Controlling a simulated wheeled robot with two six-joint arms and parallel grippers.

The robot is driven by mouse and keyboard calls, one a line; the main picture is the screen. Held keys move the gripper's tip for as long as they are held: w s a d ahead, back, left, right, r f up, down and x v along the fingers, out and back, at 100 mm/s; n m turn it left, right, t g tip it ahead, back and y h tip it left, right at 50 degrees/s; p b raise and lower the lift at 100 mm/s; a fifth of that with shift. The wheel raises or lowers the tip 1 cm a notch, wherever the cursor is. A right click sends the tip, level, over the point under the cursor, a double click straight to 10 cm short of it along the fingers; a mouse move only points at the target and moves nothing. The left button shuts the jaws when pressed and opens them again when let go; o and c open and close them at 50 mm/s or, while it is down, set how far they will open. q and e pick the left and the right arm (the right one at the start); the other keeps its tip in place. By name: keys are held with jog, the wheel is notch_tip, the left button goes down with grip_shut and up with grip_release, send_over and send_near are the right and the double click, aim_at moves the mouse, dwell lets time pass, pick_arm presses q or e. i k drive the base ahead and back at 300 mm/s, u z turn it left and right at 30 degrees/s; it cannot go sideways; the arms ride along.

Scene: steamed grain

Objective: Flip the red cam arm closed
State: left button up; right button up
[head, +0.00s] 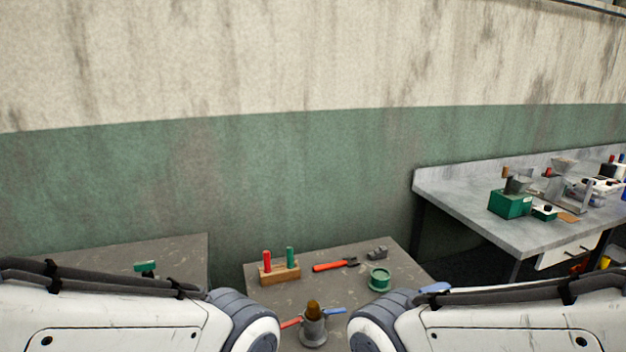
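A grey metal coupling (314,330) stands upright on the near table at the bottom middle of the head view. A brownish rounded piece (313,308) rises from its top. The red cam arm (291,323) sticks out to the left of the coupling and a blue arm (335,311) sticks out to the right. Both look spread outward, away from the body. The red arm's outer end lies close to my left arm in the picture. My arm links fill the lower left and lower right. Neither gripper can be seen.
On the same table (390,250) are a wooden block (280,273) with red and green handles, a red-handled tool (335,265), a small grey metal part (377,253) and a green ring-shaped piece (379,279). A grey bench (470,215) with a green box (509,204) stands right.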

aim_at(295, 322)
jog(key=k, duration=0.6)
jog(key=u, duration=0.55)
jog(key=i, duration=1)
jog(key=z, duration=0.55)
